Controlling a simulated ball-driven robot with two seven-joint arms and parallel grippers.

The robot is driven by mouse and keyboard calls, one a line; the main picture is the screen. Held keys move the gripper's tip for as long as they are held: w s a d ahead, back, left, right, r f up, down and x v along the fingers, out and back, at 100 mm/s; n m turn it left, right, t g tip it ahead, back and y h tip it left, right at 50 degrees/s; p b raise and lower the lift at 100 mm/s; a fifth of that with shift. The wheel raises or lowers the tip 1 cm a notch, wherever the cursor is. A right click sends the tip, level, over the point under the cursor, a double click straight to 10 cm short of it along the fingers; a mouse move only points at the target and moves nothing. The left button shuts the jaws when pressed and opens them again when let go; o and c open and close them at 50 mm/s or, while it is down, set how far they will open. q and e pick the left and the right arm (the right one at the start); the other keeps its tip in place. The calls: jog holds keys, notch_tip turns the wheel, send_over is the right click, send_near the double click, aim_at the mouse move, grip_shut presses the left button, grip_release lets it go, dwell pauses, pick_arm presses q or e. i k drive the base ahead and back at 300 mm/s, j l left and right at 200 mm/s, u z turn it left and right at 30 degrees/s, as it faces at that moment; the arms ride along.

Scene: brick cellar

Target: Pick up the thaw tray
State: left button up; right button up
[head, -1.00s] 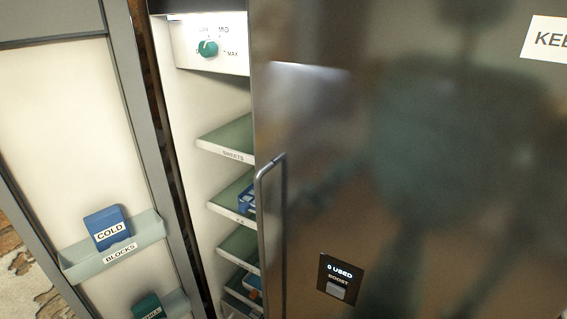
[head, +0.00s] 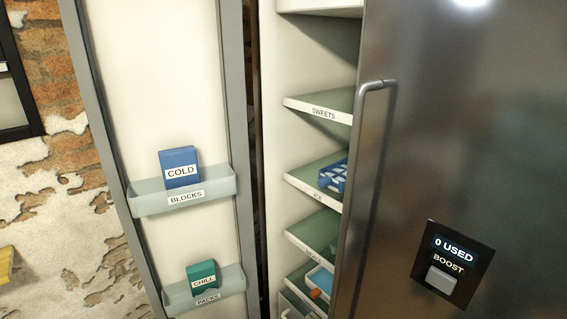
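I cannot tell for sure which thing is the thaw tray. A light blue, shallow tray-like thing (head: 321,279) shows on a low shelf inside the cabinet, partly hidden by the cabinet's steel door (head: 455,130). A small orange thing (head: 317,294) is at its front edge. Neither of my grippers is in view.
The steel door with its bar handle (head: 368,190) covers the right side of the shelves. A SWEETS shelf (head: 318,110) and a shelf with a blue patterned box (head: 333,176) sit higher. The open left door holds a COLD block (head: 180,167) and a CHILL pack (head: 202,277).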

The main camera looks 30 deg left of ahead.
aim_at(320, 280)
jog(key=u, duration=5.9)
jog(key=z, duration=5.45)
jog(key=i+j, duration=0.25)
jog(key=j, duration=0.2)
jog(key=i+j, duration=0.3)
jog(key=j, duration=0.15)
